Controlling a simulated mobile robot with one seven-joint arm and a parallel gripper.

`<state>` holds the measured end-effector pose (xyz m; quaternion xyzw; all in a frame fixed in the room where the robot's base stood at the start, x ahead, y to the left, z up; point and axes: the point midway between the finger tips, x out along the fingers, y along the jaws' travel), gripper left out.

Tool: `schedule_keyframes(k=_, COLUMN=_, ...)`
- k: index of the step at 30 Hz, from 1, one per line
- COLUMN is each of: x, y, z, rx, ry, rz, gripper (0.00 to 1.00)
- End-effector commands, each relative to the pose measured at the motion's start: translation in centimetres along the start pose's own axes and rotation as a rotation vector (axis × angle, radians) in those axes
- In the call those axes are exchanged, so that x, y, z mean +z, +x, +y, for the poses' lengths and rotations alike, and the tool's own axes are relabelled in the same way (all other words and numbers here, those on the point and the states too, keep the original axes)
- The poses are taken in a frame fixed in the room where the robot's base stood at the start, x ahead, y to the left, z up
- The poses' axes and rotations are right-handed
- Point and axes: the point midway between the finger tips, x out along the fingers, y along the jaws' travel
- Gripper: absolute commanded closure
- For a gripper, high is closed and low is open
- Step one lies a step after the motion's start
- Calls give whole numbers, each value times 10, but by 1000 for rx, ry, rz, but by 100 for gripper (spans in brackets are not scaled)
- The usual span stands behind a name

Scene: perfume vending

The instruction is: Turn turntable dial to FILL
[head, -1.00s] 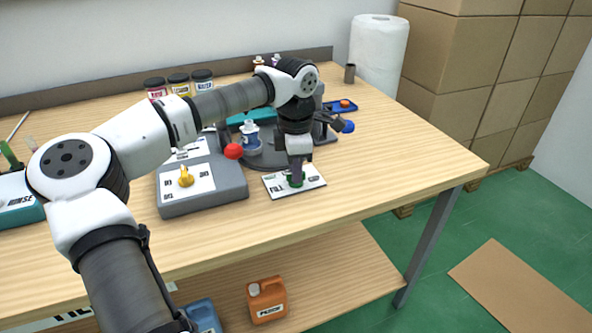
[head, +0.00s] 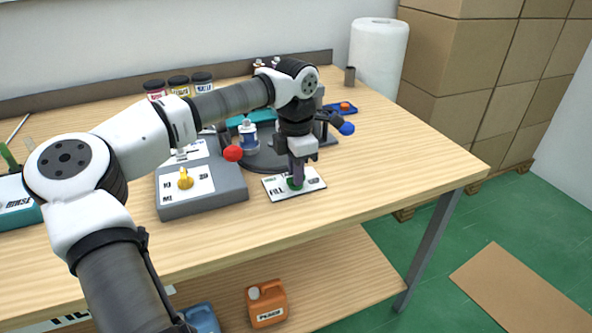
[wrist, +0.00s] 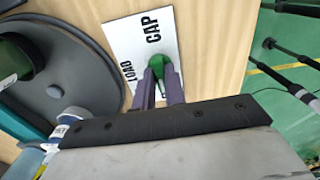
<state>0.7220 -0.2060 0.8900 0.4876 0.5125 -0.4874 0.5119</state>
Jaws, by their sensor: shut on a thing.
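The turntable dial is a green knob (head: 294,184) on a white label plate (head: 312,187) at the front of the table. FILL reads at the plate's left end in the head view. In the wrist view the green knob (wrist: 160,66) sits between my fingers, and the plate (wrist: 122,40) shows the words CAP and LOAD. My gripper (head: 296,178) points down at the plate and is shut on the green knob. The knob's pointer is mostly hidden by the fingers. The dark round turntable (wrist: 95,75) lies beside the plate, with a bottle (head: 248,134) on it.
A grey box with a yellow knob (head: 186,179) stands left of the plate. A red ball (head: 233,153) and a blue ball (head: 347,128) are close to my wrist. Several jars (head: 178,84) stand at the back. The table is clear at front right.

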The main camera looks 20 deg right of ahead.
Motion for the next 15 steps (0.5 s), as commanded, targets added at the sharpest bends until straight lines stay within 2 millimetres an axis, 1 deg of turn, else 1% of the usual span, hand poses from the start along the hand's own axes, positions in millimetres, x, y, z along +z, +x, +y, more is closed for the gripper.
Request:
schedule_keyframes(k=1, x=-1, y=-1, z=1, rx=3, ry=-4, rz=0, gripper=86)
schedule_keyframes(k=5, x=0, y=-1, z=1, rx=2, ry=-3, rz=-1, gripper=68)
schedule_keyframes(k=6, x=0, y=-1, z=1, rx=2, ry=-2, rz=-1, gripper=66)
schedule_keyframes(k=15, x=0, y=-2, z=0, rx=1, ry=-1, rz=-1, gripper=66)
